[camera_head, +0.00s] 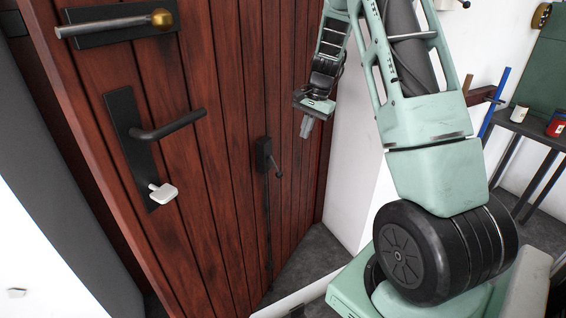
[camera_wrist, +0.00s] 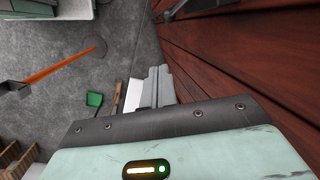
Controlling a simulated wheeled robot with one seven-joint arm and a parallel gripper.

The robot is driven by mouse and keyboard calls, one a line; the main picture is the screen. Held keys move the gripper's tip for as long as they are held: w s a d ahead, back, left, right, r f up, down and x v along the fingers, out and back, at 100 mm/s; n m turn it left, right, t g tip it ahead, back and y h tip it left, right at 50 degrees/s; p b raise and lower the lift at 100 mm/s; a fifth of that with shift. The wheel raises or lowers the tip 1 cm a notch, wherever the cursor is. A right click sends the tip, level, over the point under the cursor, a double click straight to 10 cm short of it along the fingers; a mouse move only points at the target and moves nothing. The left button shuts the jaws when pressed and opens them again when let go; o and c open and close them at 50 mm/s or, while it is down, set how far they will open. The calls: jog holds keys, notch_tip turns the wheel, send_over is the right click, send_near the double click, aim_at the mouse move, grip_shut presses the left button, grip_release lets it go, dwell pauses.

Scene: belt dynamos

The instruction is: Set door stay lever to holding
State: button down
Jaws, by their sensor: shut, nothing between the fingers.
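The red-brown plank door (camera_head: 215,60) fills the left of the head view. A black box with a small angled lever (camera_head: 269,160) is mounted on it, with a thin rod running down towards the floor; this looks like the door stay. My gripper (camera_head: 307,127) is to the right of and above that lever in the head view, apart from it, fingers pointing down. In the wrist view my gripper's fingers (camera_wrist: 158,88) are together and empty, beside the door planks (camera_wrist: 240,50). A grey metal part (camera_wrist: 180,10) shows at the top there; I cannot tell which fitting it is.
A black lever handle (camera_head: 168,127) with a white key (camera_head: 162,193) and a bar with a brass knob (camera_head: 161,19) stick out from the door. A white wall (camera_head: 355,140) stands right of the door. A bench (camera_head: 535,127) holds cans. Grey floor is partly clear.

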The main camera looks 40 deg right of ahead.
jog(key=p, duration=0.3)
send_near(282, 176)
jog(key=d+f, duration=0.4)
jog(key=shift+w+a+f+p, duration=0.35)
jog(key=shift+a+f, duration=0.2)
jog(key=shift+a, duration=0.2)
jog(key=shift+w+a+f+p, duration=0.2)
jog(key=shift+w+a+f, duration=0.2)
jog(key=shift+a+f, duration=0.25)
jog(key=shift+a, duration=0.15)
jog(key=shift+s+a+f+g+y+b, duration=0.15)
jog(key=shift+a+y+b, duration=0.1)
jog(key=shift+y, duration=0.3)
jog(key=shift+w+a+f+g+y+b, duration=0.15)
jog(key=shift+y+b, duration=0.1)
jog(key=shift+y, duration=0.25)
jog(key=shift+s+a+f+g+y+b, duration=0.15)
jog(key=shift+y+b, duration=0.1)
jog(key=shift+y, duration=0.3)
jog(key=shift+r, duration=0.2)
jog(key=shift+r+p, duration=0.6)
jog(key=shift+r, duration=0.1)
